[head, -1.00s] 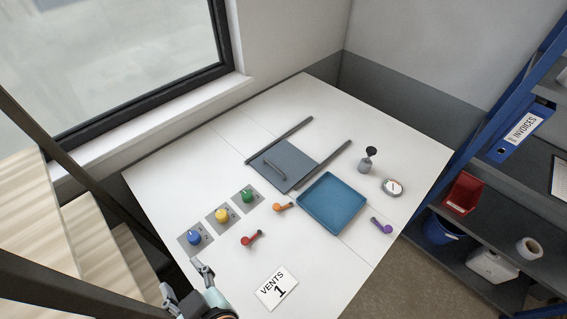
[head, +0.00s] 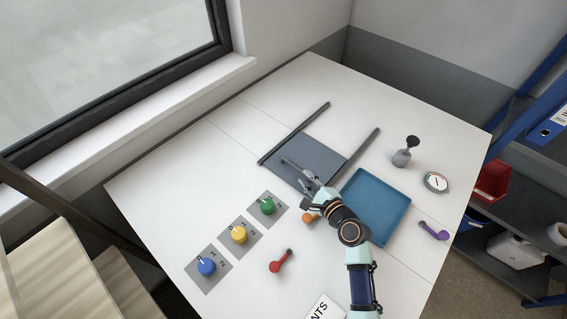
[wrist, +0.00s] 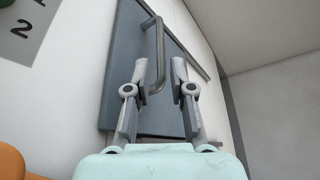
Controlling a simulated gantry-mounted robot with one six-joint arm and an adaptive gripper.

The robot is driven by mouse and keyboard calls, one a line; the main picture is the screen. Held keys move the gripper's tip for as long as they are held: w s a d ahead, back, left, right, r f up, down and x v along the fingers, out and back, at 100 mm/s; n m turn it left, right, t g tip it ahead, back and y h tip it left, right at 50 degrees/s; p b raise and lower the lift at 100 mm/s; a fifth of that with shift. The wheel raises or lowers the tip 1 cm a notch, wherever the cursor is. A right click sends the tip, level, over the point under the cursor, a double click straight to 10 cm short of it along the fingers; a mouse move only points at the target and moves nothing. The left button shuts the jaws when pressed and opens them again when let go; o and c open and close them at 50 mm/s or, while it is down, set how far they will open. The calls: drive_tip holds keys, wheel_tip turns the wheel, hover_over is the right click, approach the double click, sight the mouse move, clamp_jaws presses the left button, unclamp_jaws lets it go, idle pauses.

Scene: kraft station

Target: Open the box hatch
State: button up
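The box hatch (head: 318,155) is a flat blue-grey sliding panel between two dark rails on the white table. It covers the area at the near end of the rails. Its grey bar handle (wrist: 160,52) stands up from the panel in the wrist view; in the head view my gripper partly hides it. My gripper (head: 302,172) is over the hatch near the handle. In the wrist view my gripper (wrist: 160,72) has its two fingers apart, with the near end of the handle between or just beyond the fingertips. I cannot tell if they touch it.
The left rail (head: 295,132) and right rail (head: 365,148) run away past the hatch over clear table. A blue tray (head: 392,212), orange lever (head: 308,217), red lever (head: 280,262) and green knob (head: 267,206) are close by. A grey post (head: 403,157) and gauge (head: 436,182) stand right.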

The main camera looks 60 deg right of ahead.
sight(296, 166)
drive_tip(key=b+x, duration=0.1)
drive_tip(key=x, duration=0.6)
drive_tip(key=shift+w+d, duration=0.1)
drive_tip(key=shift+w, duration=0.1)
clamp_jaws()
